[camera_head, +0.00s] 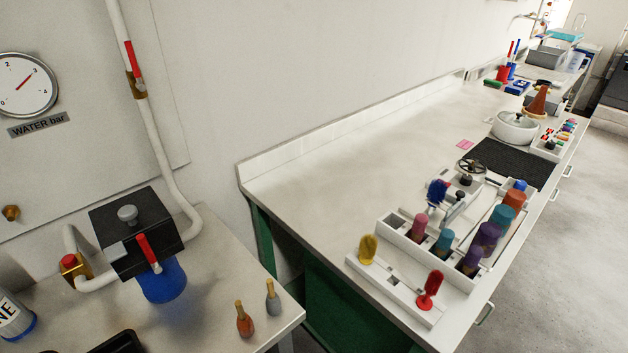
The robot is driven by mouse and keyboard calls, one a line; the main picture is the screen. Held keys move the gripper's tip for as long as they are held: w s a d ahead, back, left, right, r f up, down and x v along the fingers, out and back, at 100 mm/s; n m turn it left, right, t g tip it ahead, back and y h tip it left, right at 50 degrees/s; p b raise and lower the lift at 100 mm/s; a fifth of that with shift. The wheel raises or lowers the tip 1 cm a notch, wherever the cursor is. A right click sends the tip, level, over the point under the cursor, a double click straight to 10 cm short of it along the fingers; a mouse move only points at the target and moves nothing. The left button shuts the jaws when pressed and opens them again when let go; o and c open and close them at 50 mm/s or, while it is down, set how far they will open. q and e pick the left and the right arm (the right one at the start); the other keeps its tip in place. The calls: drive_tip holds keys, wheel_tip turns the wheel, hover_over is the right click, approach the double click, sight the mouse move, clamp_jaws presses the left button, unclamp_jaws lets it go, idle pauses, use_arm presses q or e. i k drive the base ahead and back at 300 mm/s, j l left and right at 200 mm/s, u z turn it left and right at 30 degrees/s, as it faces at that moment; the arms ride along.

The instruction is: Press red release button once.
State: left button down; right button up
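A small red round cap (69,261), which looks like the red button, sits on a brass fitting (76,271) at the lower left. The fitting joins a white pipe beside a black box (137,232) with a grey knob on top and a blue bowl (162,282) below. A red lever (149,254) is on the front of the box. Whether the red cap is pressed in cannot be told. Neither of my grippers is in view.
A pressure gauge (27,84) and a pipe with a red-handled valve (134,64) are on the wall panel. Two small bottles (245,318) stand near the left bench's edge. The long bench (345,190) holds a rack of coloured cylinders (384,226); its back middle is clear.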

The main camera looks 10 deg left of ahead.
sight(69, 260)
drive_tip(key=u, duration=1.8)
